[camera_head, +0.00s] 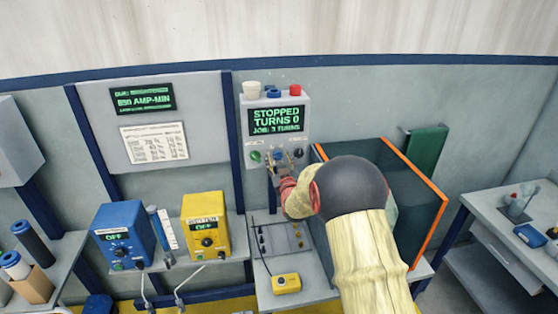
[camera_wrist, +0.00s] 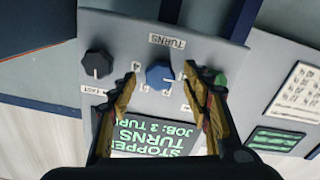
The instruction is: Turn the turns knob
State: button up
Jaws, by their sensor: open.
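The turns knob (camera_wrist: 159,76) is blue and sits below the upside-down TURNS label in the wrist view. It is on the front of a grey control box (camera_head: 304,128), whose screen (camera_head: 276,120) reads STOPPED, TURNS 0, JOB: 3 TURNS. In the head view the blue knob (camera_head: 277,154) shows just above my gripper (camera_head: 282,178). In the wrist view my gripper (camera_wrist: 162,80) is open and empty, with the knob framed between its two fingertips. I cannot tell whether the fingertips reach around it or stop short of the panel.
A black knob (camera_wrist: 98,66) and a green button (camera_wrist: 221,80) flank the turns knob. A red button (camera_head: 295,90) tops the box. An orange-edged clear panel (camera_head: 426,240) stands right of my arm. Blue (camera_head: 124,236) and yellow (camera_head: 206,226) units stand left.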

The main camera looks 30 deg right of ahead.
jog(key=shift+w, duration=0.1)
jog(key=shift+c, duration=1.1)
jog(key=c, duration=0.9)
jog(key=shift+c, duration=0.2)
